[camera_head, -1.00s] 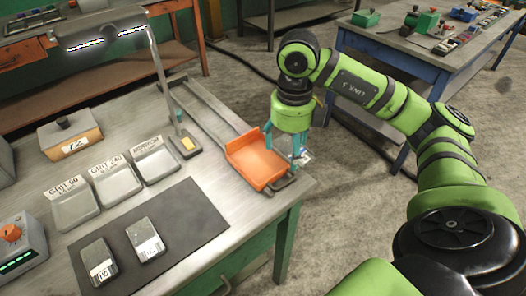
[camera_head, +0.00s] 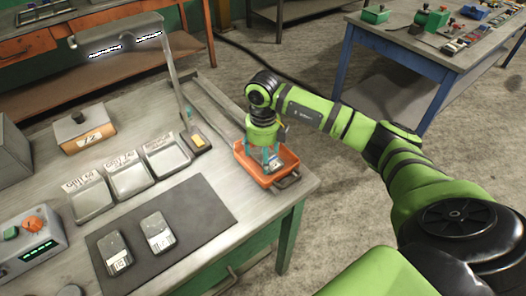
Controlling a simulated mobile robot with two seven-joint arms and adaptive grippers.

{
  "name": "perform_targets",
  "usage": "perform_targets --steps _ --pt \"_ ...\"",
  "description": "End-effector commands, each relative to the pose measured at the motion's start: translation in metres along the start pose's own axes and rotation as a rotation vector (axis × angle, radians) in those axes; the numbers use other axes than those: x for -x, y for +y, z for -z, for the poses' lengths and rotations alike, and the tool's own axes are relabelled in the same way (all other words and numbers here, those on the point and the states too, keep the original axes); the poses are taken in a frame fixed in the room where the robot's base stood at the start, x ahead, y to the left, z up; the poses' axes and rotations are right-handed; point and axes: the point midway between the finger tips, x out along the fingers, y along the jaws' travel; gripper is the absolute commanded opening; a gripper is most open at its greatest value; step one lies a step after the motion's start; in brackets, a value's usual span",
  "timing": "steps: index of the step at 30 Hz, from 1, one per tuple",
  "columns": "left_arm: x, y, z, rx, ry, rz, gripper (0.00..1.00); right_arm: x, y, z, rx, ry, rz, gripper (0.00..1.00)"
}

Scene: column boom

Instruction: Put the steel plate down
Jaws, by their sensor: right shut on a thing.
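My right gripper (camera_head: 270,158) points down over the orange tray (camera_head: 256,175) at the bench's right edge. It is shut on a small steel plate (camera_head: 279,163) with a pale label, partly hidden by the fingers. The plate is within the tray's outline; I cannot tell whether it touches the tray floor. Two other labelled steel plates lie on the dark mat (camera_head: 200,212): one on the left (camera_head: 114,253) and one on the right (camera_head: 157,231). My left gripper is not in view.
Three grey labelled trays, one of them here (camera_head: 128,178), stand behind the mat. A lamp (camera_head: 180,85) rises behind the orange tray. A control box (camera_head: 32,240) is at the left. A blue table (camera_head: 400,45) with parts stands at the back right.

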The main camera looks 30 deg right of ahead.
Motion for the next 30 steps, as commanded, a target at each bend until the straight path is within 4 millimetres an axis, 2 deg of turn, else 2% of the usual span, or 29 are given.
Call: perform_targets --steps 10,11,12,13,24,26,30 --pt "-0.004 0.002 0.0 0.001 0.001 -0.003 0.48 -0.003 0.0 -0.001 0.0 -0.004 -0.001 0.18" --pt "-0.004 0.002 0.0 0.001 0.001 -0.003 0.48 -0.004 0.0 0.0 0.0 -0.001 0.0 0.81" --pt "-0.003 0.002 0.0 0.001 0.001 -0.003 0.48 -0.003 0.0 0.0 0.0 -0.001 0.0 0.97" --pt "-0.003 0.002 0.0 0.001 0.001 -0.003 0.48 -0.003 0.0 0.0 0.0 0.0 0.0 1.0" --pt "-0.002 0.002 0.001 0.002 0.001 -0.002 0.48 -0.002 0.0 0.0 0.0 0.0 0.0 1.0" --pt "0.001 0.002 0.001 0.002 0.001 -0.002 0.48 0.002 0.0 0.0 0.0 -0.001 -0.001 1.0" --pt "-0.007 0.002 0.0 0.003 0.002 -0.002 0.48 0.017 0.0 -0.001 0.0 -0.006 -0.001 1.0"
